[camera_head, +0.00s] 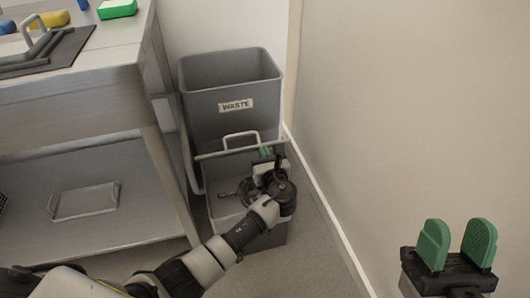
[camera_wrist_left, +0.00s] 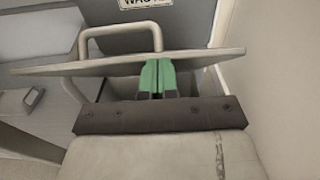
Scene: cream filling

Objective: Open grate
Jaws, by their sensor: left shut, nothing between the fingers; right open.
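The grate (camera_head: 215,153), a thin grey panel with a loop handle (camera_head: 240,141), is seen nearly edge-on above an open grey box in front of the waste bin. In the left wrist view the panel (camera_wrist_left: 100,66) spans the picture, with its handle (camera_wrist_left: 122,30) on the far side. My left gripper (camera_head: 266,152) is shut and empty. Its green fingertips (camera_wrist_left: 157,62) are right at the panel's near edge; I cannot tell whether they touch it. My right gripper (camera_head: 457,245) is open and empty at the lower right, far from the grate.
The grey waste bin (camera_head: 232,110) stands behind the grate, close to the wall (camera_head: 400,120). A steel table (camera_head: 75,100) with a lower shelf is on the left. Floor (camera_head: 310,265) is clear right of my left arm.

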